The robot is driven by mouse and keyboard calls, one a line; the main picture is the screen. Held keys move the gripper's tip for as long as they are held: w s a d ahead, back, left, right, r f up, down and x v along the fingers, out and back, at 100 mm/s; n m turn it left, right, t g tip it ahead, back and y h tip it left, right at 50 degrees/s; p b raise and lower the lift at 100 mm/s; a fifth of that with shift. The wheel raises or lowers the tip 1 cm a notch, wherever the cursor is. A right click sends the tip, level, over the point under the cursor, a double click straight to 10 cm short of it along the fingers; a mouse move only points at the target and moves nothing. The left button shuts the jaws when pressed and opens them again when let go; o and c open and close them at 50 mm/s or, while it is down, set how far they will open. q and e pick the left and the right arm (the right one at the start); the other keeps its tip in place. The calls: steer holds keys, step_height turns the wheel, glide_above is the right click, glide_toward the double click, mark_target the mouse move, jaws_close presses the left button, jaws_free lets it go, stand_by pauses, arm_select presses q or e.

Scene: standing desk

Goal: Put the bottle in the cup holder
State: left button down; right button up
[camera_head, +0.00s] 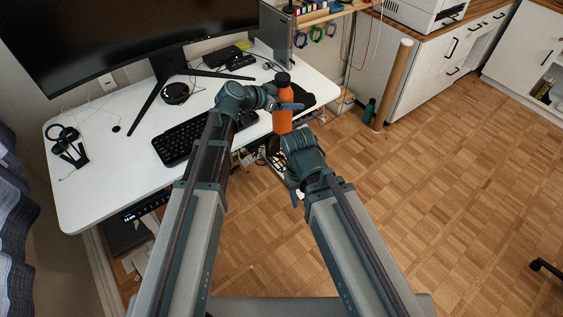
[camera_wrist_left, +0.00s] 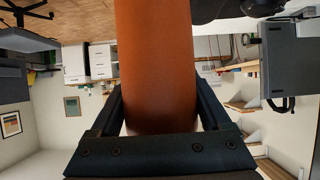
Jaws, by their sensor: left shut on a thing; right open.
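The orange bottle (camera_head: 282,122) with a dark cap is upright at the desk's right front edge in the head view. My left gripper (camera_head: 285,106) is shut around its middle. In the left wrist view the bottle (camera_wrist_left: 157,65) fills the space between the two fingers of my left gripper (camera_wrist_left: 160,108). The bottle's base is close to my right wrist in the head view; I cannot tell whether it is supported. My right gripper (camera_head: 295,192) is open, low in front of the desk, and partly hidden by its wrist. I cannot clearly make out the cup holder.
The white desk (camera_head: 95,190) carries a keyboard (camera_head: 182,140), a monitor (camera_head: 130,35), a headset (camera_head: 66,135) and a dark mouse pad (camera_head: 300,97). Cables hang below the desk edge. A green bottle (camera_head: 369,111) stands on the floor.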

arm_select(q)
steer(key=shift+f, duration=0.2)
step_height(320, 180, down, 18)
steer(key=b, duration=1.8)
steer(key=shift+r, duration=0.25)
steer(key=shift+w, duration=0.1)
steer(key=shift+f, duration=0.15)
steer(key=shift+c, duration=0.6)
jaws_free()
